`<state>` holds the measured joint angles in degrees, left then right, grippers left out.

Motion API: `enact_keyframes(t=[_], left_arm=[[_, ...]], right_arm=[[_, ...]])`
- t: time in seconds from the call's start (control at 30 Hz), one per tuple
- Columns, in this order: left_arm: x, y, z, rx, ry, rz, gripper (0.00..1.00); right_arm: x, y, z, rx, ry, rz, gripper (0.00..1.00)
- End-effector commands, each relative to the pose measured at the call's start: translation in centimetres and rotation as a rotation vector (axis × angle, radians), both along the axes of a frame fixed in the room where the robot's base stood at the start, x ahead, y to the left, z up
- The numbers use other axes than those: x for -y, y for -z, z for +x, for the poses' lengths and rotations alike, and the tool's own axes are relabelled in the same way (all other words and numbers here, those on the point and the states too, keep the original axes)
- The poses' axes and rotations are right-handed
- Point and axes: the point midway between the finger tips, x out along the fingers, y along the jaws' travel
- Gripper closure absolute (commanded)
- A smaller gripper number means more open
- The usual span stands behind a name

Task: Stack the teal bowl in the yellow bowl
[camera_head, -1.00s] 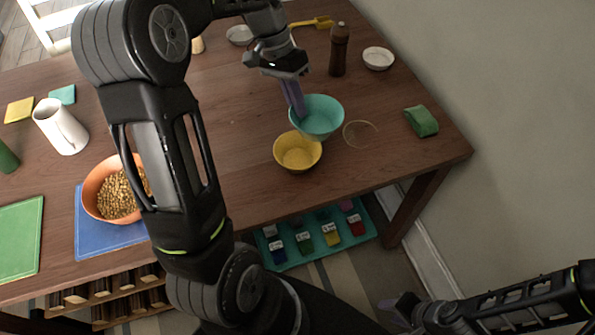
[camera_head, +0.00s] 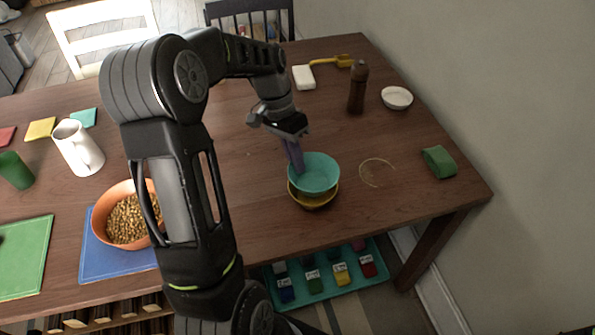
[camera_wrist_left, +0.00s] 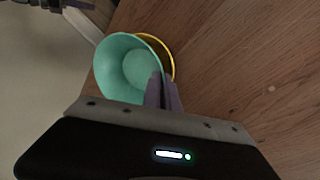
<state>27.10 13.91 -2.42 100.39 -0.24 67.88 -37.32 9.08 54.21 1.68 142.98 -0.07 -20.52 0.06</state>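The teal bowl (camera_head: 314,174) is over the yellow bowl (camera_head: 313,200) on the table, hiding most of it. A crescent of yellow shows below the teal bowl. I cannot tell whether the teal bowl rests inside or hangs just above. My left gripper (camera_head: 295,158) is shut on the teal bowl's far-left rim. In the left wrist view, the fingers (camera_wrist_left: 163,95) pinch the teal bowl's (camera_wrist_left: 130,67) rim, and the yellow bowl's rim (camera_wrist_left: 168,52) shows beyond it. A dark part at that view's top left looks like my right gripper (camera_wrist_left: 52,4); its fingers are unclear.
A brown pepper mill (camera_head: 357,88), a white bowl (camera_head: 397,98) and a green block (camera_head: 439,162) stand to the right. An orange bowl of grain-like pieces (camera_head: 104,205) and a white pitcher (camera_head: 78,148) are left. A faint ring (camera_head: 377,172) marks bare wood right of the bowls.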

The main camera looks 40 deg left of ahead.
Motion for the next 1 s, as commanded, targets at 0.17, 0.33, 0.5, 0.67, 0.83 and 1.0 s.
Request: enact_keyframes(t=[0.17,0.33,0.5,0.67,0.83,1.0], left_arm=[[0.0,0.0,0.0,0.001,0.0,0.0,1.0],[0.0,0.5,0.0,-0.001,0.0,-0.001,1.0],[0.1,2.8,0.0,-0.002,0.001,-0.003,1.0],[0.2,4.2,-0.1,-0.005,0.003,-0.003,1.0],[0.1,4.4,-0.2,-0.005,0.001,-0.001,0.96],[0.1,4.5,-0.2,-0.006,0.001,-0.001,0.82]], right_arm=[[0.0,0.0,0.0,0.0,0.0,0.0,0.64],[0.0,0.0,0.0,0.0,0.0,0.0,0.64],[0.0,-0.1,0.0,0.0,0.0,0.0,0.64],[0.0,-0.1,0.0,0.0,0.0,0.0,0.64],[0.0,0.1,0.0,0.0,0.0,0.0,0.64],[0.0,0.2,0.0,0.0,0.0,0.0,0.64]])
